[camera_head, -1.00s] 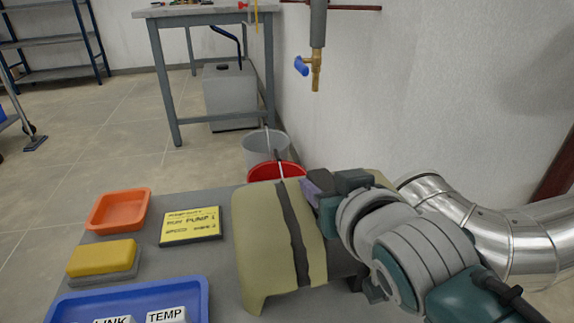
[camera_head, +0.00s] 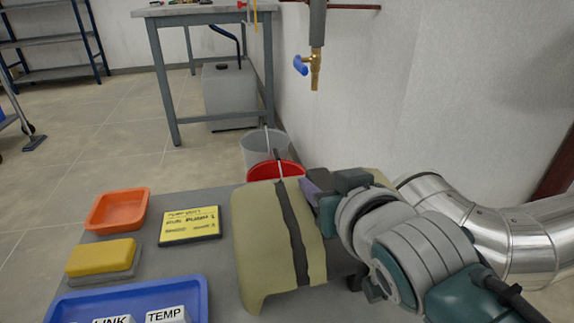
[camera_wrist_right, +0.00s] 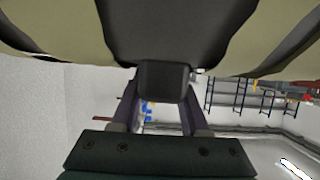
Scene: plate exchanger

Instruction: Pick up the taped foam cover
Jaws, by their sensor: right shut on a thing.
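The taped foam cover (camera_head: 262,232) is a yellow-beige curved shell with dark tape bands, at the centre of the head view over the grey table top. My right gripper (camera_head: 314,190) reaches in from the right and is shut on the cover at its upper side. In the right wrist view the cover (camera_wrist_right: 60,25) fills the top, and the fingers (camera_wrist_right: 165,110) meet at a dark block against the dark tape. The contact itself is partly hidden by the gripper in the head view. My left gripper is not in view.
On the table (camera_head: 215,275) are an orange tray (camera_head: 118,210), a yellow sponge-like block (camera_head: 102,257), a yellow label board (camera_head: 190,226) and a blue tray (camera_head: 90,300) with label blocks. A shiny pipe (camera_head: 500,230) is at right.

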